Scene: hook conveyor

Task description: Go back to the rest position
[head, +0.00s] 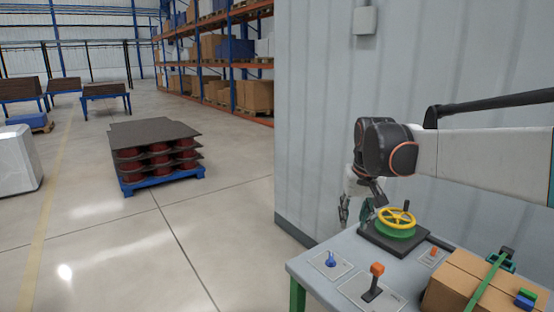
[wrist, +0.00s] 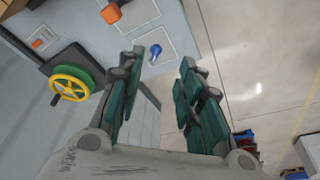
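My gripper (wrist: 158,78) is open and empty in the wrist view, its two green-padded fingers spread apart. It hangs beside the far left edge of a grey table (head: 325,285), over the gap between table and floor. In the head view my arm comes in from the right, and my gripper (head: 352,208) is partly hidden behind its wrist and the handwheel. The yellow handwheel (head: 396,217) on a green base stands on the table and also shows in the wrist view (wrist: 70,84). Nothing is between the fingers.
The table carries a blue knob (head: 331,260), an orange-topped lever (head: 375,280) and a strapped cardboard box (head: 460,282). A grey wall (head: 330,120) stands behind. A blue pallet with red drums (head: 160,160) is on the floor at left. The floor between is clear.

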